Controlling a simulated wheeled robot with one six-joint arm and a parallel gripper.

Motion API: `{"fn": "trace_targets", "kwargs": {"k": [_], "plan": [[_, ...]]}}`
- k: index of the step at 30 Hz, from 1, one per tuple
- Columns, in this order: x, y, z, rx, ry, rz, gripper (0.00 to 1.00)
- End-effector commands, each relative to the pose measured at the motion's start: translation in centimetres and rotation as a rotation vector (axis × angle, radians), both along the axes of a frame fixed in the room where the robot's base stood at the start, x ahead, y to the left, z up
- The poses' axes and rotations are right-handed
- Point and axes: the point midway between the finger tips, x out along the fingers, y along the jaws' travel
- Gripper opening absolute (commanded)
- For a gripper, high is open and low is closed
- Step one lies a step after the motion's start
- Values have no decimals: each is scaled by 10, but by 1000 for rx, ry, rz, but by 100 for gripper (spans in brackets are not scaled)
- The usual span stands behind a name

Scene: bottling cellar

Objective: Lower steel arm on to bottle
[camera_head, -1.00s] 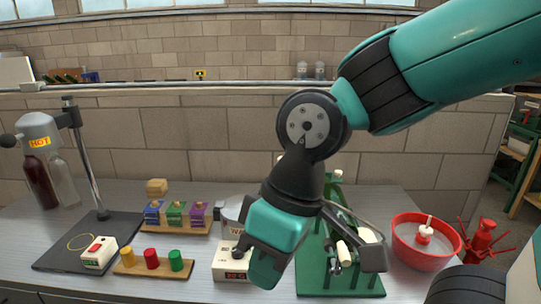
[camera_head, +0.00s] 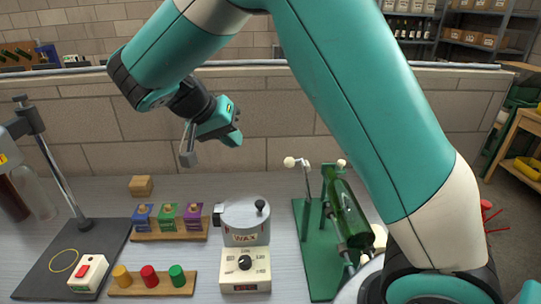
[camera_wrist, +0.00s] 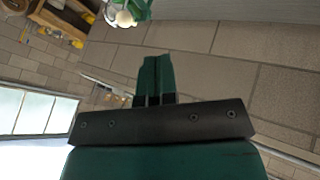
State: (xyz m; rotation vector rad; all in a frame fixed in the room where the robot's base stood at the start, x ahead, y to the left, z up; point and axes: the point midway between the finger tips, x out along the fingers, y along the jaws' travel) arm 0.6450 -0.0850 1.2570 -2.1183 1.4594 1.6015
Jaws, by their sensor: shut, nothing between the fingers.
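A green bottle (camera_head: 346,212) lies tilted in a green stand (camera_head: 316,272) on the bench, partly behind my arm in the head view. A thin steel arm (camera_head: 307,190) with a white knob (camera_head: 289,162) stands up at the bottle's left, apart from it. Another white knob (camera_head: 341,163) shows at the bottle's far end; what it belongs to is hard to tell. My gripper (camera_head: 234,138) is shut and empty, in the air in front of the wall, left of the stand and higher. The wrist view shows its closed fingers (camera_wrist: 154,78) and no bottle.
A wax pot (camera_head: 244,222) on a heater with a dial (camera_head: 245,269) stands left of the green stand. Further left are coloured blocks (camera_head: 168,220), a peg board (camera_head: 150,281) and a heat tool's dark base (camera_head: 80,250). The bench behind the pot is clear.

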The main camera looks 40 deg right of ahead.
Motion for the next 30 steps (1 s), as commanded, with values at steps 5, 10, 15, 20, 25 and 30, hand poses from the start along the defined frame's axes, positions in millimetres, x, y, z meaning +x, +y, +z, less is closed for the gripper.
{"fn": "trace_targets", "kwargs": {"k": [5,10,15,20,25,30], "plan": [[-1,-4,-2,-1,2,-3,0],[-1,-17,-17,-1,4,-2,0],[-2,-38,-43,-2,8,-1,0],[-3,-57,-70,0,8,2,0],[-16,-77,-73,0,3,2,0],[-25,-88,-75,1,1,3,0]]}}
